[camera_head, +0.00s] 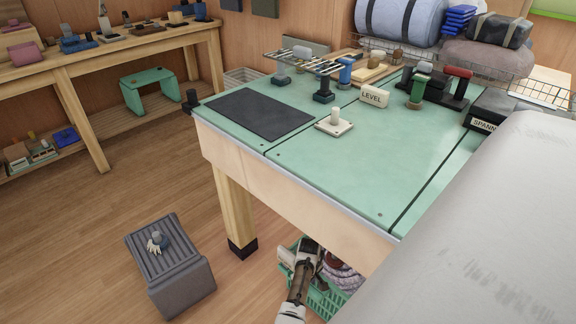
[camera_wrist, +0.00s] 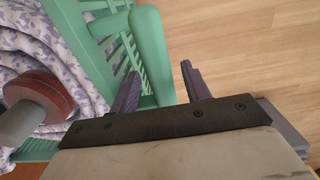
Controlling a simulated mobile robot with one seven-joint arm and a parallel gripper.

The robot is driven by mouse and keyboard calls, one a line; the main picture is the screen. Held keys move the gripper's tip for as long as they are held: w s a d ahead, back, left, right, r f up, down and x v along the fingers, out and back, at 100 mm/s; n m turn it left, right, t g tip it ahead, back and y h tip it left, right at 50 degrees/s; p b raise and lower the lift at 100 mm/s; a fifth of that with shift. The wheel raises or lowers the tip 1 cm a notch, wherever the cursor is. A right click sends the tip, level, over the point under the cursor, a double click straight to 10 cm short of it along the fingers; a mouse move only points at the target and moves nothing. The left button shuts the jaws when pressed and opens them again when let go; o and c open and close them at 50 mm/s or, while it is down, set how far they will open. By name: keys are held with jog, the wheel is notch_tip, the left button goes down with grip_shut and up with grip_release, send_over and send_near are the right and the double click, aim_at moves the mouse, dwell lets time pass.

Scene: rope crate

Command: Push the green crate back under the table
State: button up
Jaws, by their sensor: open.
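The green crate (camera_head: 325,301) is on the floor at the table's near edge, partly hidden by my arm and the tabletop. In the wrist view its slatted wall and a rounded green handle (camera_wrist: 150,48) show. My gripper (camera_head: 308,250) is low, at the crate. In the wrist view my gripper (camera_wrist: 159,75) is open, and the handle lies between its two fingers in the picture. I cannot tell whether they touch it. The table (camera_head: 345,175) has a green top and wooden legs.
A grey ribbed box (camera_head: 170,262) with a small item on top stands on the floor to the left. The wooden floor (camera_head: 95,235) between it and the workbench is mostly clear. A table leg (camera_head: 233,205) stands left of the crate. A reddish disc (camera_wrist: 40,90) rests on the cloth.

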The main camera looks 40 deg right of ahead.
jog(key=s+a+p, duration=0.1)
jog(key=a+p, duration=1.1)
jog(key=a, duration=1.8)
jog(key=shift+a, duration=0.25)
notch_tip(320, 180, up, 16)
jog(key=p, duration=1.5)
jog(key=shift+p, duration=0.4)
jog(key=shift+d+f, duration=0.1)
jog(key=shift+f, duration=0.1)
